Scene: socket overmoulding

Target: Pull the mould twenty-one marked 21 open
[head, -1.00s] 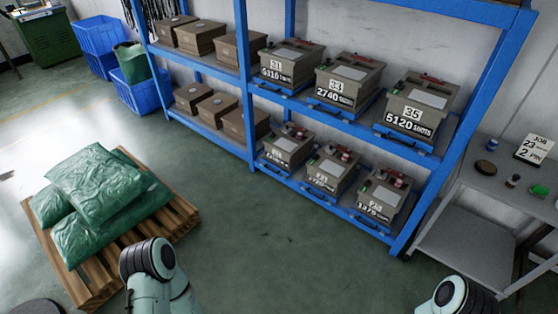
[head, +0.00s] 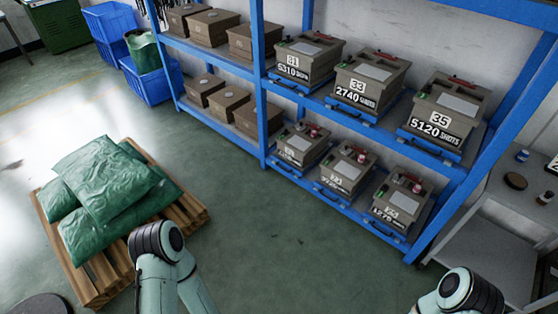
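Three grey-brown moulds stand in a row on blue trays on the lower shelf. The left one (head: 302,146), the middle one (head: 346,171) and the right one (head: 401,202) carry small labels too blurred to read surely, so I cannot tell from the number which is 21. Each tray has a blue front with a handle, such as the left tray (head: 287,160). All three moulds look closed, with small red and green parts on top. Only links of my two arms show at the bottom; both grippers are out of the frame.
The blue rack (head: 262,95) holds moulds 31 (head: 308,60), 33 (head: 370,80) and 35 (head: 444,112) above, and brown boxes (head: 212,25) at left. A pallet (head: 192,213) with green sacks (head: 105,180) lies left. A grey bench (head: 510,195) stands right. Floor before the rack is clear.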

